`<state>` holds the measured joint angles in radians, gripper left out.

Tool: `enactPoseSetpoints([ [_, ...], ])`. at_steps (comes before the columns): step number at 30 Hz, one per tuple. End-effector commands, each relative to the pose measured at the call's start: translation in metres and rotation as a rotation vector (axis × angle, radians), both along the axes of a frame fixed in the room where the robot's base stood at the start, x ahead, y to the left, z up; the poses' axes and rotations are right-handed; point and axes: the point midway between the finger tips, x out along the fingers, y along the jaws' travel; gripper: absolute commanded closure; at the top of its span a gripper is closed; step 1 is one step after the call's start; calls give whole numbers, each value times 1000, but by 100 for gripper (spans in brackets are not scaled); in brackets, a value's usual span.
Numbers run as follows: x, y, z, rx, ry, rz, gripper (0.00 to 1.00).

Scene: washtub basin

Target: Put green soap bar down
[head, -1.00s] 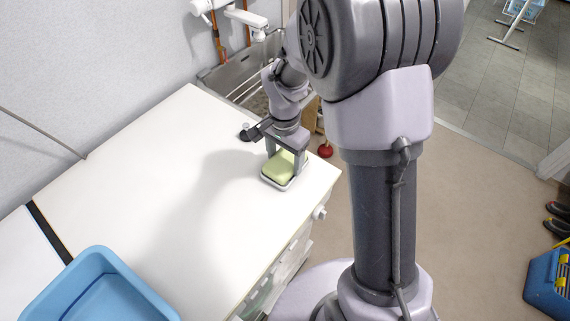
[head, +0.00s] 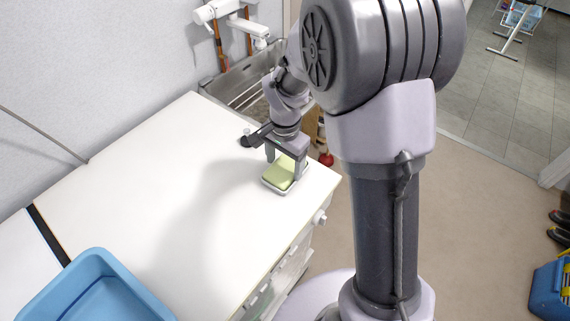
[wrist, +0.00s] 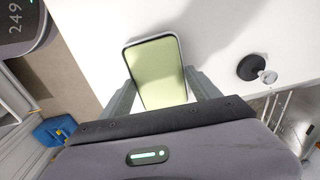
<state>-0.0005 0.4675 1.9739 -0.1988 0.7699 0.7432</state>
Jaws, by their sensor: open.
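The green soap bar (head: 280,173) lies in a shallow white dish (head: 274,189) near the right edge of the white counter (head: 180,190). In the wrist view the soap bar (wrist: 158,72) fills most of the dish, whose grey-white rim (wrist: 180,50) shows around it. My gripper (head: 286,168) is just above the dish, pointing down. Its fingers are spread apart, one to either side of the soap. In the wrist view my gripper (wrist: 160,95) also shows open, and the near end of the soap is hidden by the gripper body.
A blue basin (head: 95,290) stands on the counter at the front left. A metal sink (head: 235,85) with a white tap (head: 245,25) is behind the counter. A small black stopper (wrist: 251,68) lies near the dish. The counter's middle is clear.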

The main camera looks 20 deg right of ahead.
Motion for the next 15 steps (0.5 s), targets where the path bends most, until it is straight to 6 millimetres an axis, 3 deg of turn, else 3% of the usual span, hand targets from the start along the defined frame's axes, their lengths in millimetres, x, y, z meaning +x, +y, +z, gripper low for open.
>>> enactPoseSetpoints([
  [1, -14, -1, -23, -2, 45, 3, 11],
  [5, -14, -1, -13, -2, 45, 2, 11],
  [15, -13, -1, 85, -1, 37, 1, 11],
])
